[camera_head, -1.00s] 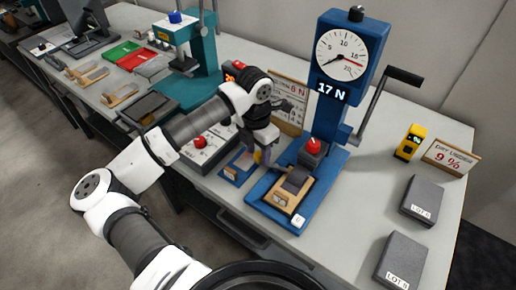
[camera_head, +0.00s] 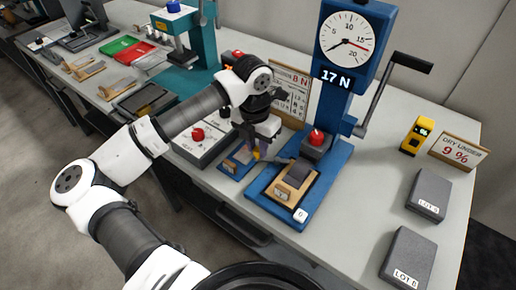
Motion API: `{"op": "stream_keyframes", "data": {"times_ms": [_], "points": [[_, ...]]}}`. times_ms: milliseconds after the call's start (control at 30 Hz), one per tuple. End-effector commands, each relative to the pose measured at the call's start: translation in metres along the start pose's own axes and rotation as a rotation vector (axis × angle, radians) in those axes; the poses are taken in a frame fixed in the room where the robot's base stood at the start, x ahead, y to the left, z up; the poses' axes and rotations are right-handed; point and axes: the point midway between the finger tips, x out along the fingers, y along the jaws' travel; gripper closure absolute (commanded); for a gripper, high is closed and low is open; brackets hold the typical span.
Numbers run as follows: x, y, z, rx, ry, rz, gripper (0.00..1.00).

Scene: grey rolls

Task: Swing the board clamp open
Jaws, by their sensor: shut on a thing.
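The blue tester (camera_head: 340,50) stands on the bench with a round dial and a 17 N display. On its blue base (camera_head: 262,192) sits a tan wooden block (camera_head: 291,190) with a dark grey piece on top. My gripper (camera_head: 258,152) is low at the left edge of this base, beside a small blue plate (camera_head: 237,161). It is shut on a small part there, which looks like the clamp's handle; the fingers hide most of it. A thin dark bar (camera_head: 281,161) runs from the fingertips toward the block. I cannot tell the clamp's exact angle.
A grey post with a red top (camera_head: 317,141) stands behind the block. The crank (camera_head: 380,95) juts out right. A control box with a red button (camera_head: 198,134) is left of my gripper. Grey lots (camera_head: 428,194) and a yellow meter (camera_head: 416,136) lie right.

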Motion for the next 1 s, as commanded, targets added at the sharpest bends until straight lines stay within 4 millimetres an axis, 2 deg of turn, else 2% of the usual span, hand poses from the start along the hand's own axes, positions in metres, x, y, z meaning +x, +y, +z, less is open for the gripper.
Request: {"op": "stream_keyframes", "data": {"times_ms": [33,533,1000], "points": [[0.007,0.000,-0.002,-0.041,-0.004,0.004,1.00],[0.008,-0.018,-0.021,-0.516,-0.029,0.003,1.00],[0.006,-0.037,-0.028,-0.909,-0.051,0.001,1.00]]}}
